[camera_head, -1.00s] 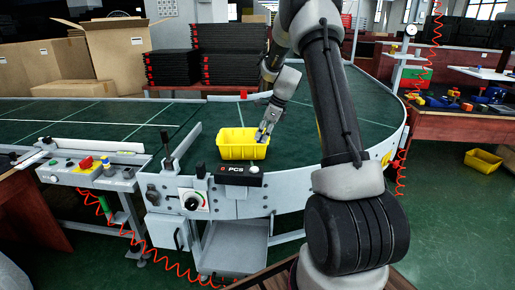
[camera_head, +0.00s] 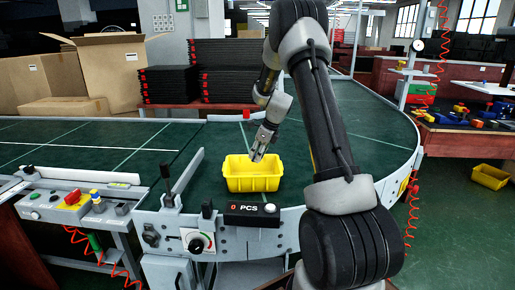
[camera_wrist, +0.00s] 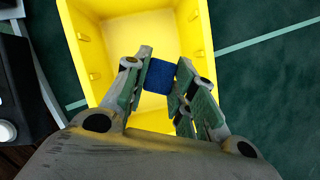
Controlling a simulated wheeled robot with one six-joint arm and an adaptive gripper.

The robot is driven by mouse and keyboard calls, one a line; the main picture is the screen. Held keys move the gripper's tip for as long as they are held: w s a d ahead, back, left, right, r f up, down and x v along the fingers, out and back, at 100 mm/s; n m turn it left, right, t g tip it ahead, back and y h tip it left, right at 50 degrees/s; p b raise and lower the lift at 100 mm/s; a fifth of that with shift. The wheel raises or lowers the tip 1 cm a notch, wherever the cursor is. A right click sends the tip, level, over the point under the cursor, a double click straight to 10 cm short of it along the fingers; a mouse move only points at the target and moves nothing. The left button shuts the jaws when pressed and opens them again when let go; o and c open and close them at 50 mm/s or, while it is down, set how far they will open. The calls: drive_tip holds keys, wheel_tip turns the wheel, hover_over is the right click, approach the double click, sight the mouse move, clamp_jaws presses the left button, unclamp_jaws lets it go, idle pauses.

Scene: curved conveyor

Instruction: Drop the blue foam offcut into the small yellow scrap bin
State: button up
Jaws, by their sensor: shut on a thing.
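The small yellow scrap bin (camera_head: 252,181) stands on the green conveyor near its front edge, behind the PCS counter box. My gripper (camera_head: 257,158) is above the bin's opening, pointing down, at its right back part. In the wrist view my gripper (camera_wrist: 160,85) is shut on the blue foam offcut (camera_wrist: 159,77), a small dark blue block between the fingertips. The bin's inside (camera_wrist: 145,40) lies beneath the offcut and looks empty where it shows. The near part of the bin is hidden by my gripper. The offcut cannot be made out in the head view.
The PCS counter box (camera_head: 251,213) and a control panel (camera_head: 72,202) line the conveyor's front edge. Cardboard boxes (camera_head: 110,75) and stacked black trays (camera_head: 168,85) stand behind. Another yellow bin (camera_head: 490,177) is on the floor at right. The conveyor left of the bin is clear.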

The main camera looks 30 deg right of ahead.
drive_tip(key=shift+f, duration=0.85)
drive_tip(key=o, duration=0.8)
drive_tip(key=shift+c, duration=0.2)
drive_tip(key=shift+r, duration=0.15)
drive_tip(key=v, duration=1.1)
drive_tip(key=shift+r, duration=0.35)
drive_tip(key=shift+s, duration=0.15)
